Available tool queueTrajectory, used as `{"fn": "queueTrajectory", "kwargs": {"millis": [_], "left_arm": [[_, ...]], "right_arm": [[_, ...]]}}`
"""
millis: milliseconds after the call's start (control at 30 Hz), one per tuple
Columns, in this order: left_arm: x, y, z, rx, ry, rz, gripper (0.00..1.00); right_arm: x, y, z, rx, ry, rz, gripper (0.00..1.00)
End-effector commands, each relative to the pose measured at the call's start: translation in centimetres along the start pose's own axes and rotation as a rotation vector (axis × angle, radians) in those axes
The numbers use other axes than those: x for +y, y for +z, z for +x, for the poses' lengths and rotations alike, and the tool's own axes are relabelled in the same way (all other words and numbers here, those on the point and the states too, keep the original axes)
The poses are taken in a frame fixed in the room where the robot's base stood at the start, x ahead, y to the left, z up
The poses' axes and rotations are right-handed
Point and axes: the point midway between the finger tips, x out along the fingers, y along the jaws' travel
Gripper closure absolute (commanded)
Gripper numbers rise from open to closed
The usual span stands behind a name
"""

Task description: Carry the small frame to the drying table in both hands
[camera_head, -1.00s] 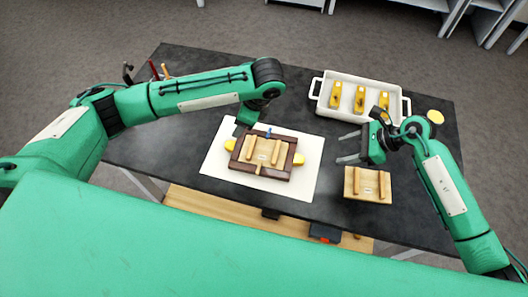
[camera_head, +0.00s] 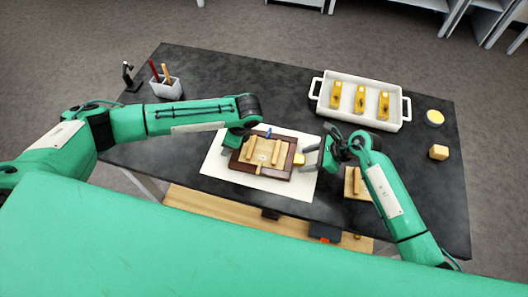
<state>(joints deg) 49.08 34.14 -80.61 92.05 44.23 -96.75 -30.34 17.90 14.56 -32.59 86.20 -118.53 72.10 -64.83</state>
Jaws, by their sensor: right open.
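The small frame (camera_head: 236,167) is dark brown and lies on a white sheet (camera_head: 214,172) on the black table. A pale wooden piece with two upright bars (camera_head: 262,152) sits inside it. A yellow piece (camera_head: 298,159) shows at its right side. My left gripper (camera_head: 232,143) is at the frame's left side; its fingers are mostly hidden, and I cannot tell whether it touches. My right gripper (camera_head: 311,159) is open, just right of the frame, its fingers pointing left towards the yellow piece. I cannot make out a separate drying table.
A white tray (camera_head: 397,117) with several yellow tools stands at the back right. A second wooden piece with bars (camera_head: 355,181) is partly hidden under my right arm. A wooden block (camera_head: 438,152), a round yellow-topped pot (camera_head: 435,117) and a white tool cup (camera_head: 167,88) stand near the edges.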

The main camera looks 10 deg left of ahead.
Motion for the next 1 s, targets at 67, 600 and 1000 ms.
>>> {"fn": "queueTrajectory", "kwargs": {"millis": [67, 600, 1000], "left_arm": [[0.00, 0.00, 0.10, 0.000, 0.000, 0.000, 0.45], [0.01, -0.02, 0.06, 0.000, 0.000, 0.000, 1.00], [-0.01, 0.30, -0.77, 0.000, -0.001, 0.000, 1.00]], "right_arm": [[0.00, 0.00, 0.08, 0.000, 0.000, 0.000, 0.45], [0.00, 0.01, 0.06, 0.000, 0.000, 0.000, 1.00], [-0.03, 0.65, -0.58, -0.001, -0.001, 0.000, 1.00]]}}
